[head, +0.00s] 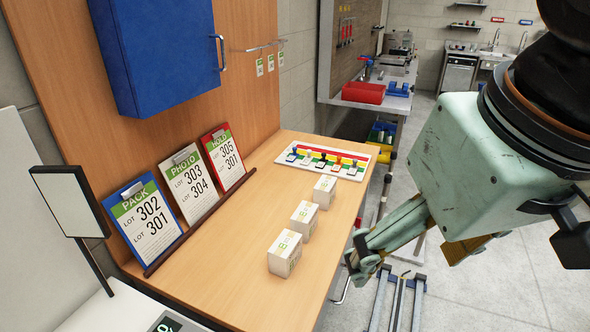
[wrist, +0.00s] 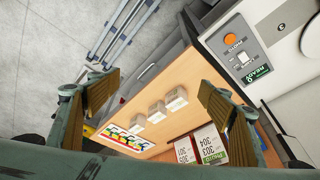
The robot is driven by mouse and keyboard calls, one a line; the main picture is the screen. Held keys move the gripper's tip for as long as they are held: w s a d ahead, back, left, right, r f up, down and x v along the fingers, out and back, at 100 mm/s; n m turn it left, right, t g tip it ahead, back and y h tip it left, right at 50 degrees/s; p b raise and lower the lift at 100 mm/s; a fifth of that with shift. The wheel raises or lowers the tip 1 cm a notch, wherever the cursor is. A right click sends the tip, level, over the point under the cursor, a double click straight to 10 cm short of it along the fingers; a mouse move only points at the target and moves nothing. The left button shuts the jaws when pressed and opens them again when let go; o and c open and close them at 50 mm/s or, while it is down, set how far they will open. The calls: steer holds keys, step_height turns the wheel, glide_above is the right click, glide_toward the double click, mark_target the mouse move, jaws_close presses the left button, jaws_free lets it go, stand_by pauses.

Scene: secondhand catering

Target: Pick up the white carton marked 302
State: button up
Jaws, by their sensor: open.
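Three white cartons with green print stand in a row on the wooden table: a near one (head: 285,253), a middle one (head: 304,219) and a far one (head: 325,191). Their numbers are too small to read, so I cannot tell which is marked 302. The wrist view also shows the near carton (wrist: 176,98), the middle carton (wrist: 157,112) and the far carton (wrist: 139,124) between my fingers. My gripper (head: 364,256) is open and empty, right of the cartons by the table's right edge, touching none. The wrist view shows its fingers (wrist: 160,80) spread wide.
Clipboards lean at the table's back left: blue PACK listing 302 and 301 (head: 146,217), white PHOTO (head: 188,185) and red HOLD (head: 223,157). A colour-striped stamp rack (head: 322,160) lies behind the cartons. A blue cabinet (head: 158,50) hangs above. The table between clipboards and cartons is clear.

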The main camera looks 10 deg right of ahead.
stand_by(0.3)
steer(key=w+a+f+m+g+y+b, duration=0.1)
steer(key=w+f+m+y, duration=0.25)
steer(key=w, duration=0.65)
steer(key=w+f+m+g+y, duration=0.1)
steer(key=w+f+m+y, duration=0.1)
steer(key=w+m, duration=0.5)
steer(key=w+a+f+m+g+y+b, duration=0.1)
steer(key=w+f+m+y, duration=0.1)
steer(key=w, duration=1)
steer(key=m+t+y, duration=0.4)
steer(key=m+t, duration=0.3)
steer(key=m, duration=0.6)
glide_toward(331, 184)
steer(key=shift+s+d+r+h+b, duration=0.25)
steer(key=shift+s+d+r+b, duration=0.15)
steer(key=shift+d+r, duration=0.1)
steer(key=shift+a, duration=0.1)
steer(key=shift+b+x, duration=0.7)
steer(key=shift+x, duration=3.55)
